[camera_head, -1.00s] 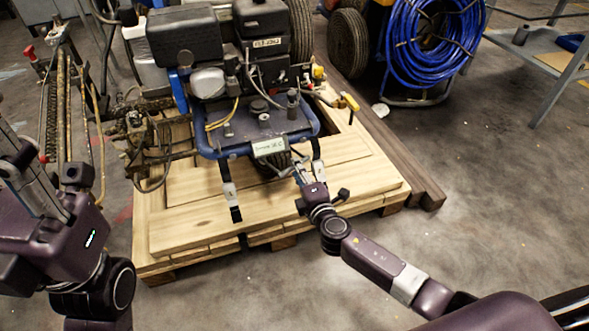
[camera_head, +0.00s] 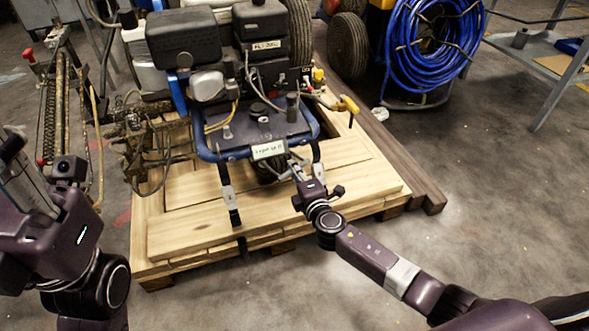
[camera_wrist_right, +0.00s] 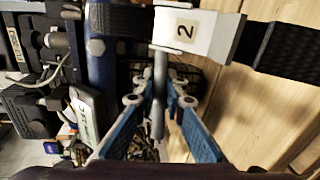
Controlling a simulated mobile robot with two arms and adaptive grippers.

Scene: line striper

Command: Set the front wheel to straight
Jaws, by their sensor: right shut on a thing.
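The line striper (camera_head: 255,120) stands on a wooden pallet, its blue frame towards me. Its front wheel (camera_head: 268,172) is a dark shape under the frame, behind a small white label plate. It is mostly hidden, so I cannot tell its angle. My right gripper (camera_head: 297,168) is at the front of the frame, beside the label plate. In the right wrist view, the blue-padded fingers of my right gripper (camera_wrist_right: 158,98) are closed around a slim grey rod (camera_wrist_right: 158,70). My left gripper (camera_head: 22,175) is at the left edge, away from the wheel; its fingertips are unclear.
The pallet (camera_head: 190,240) fills the floor under the striper. A blue hose reel (camera_head: 435,45) and a metal table (camera_head: 550,75) stand at right. The floor at front right is clear.

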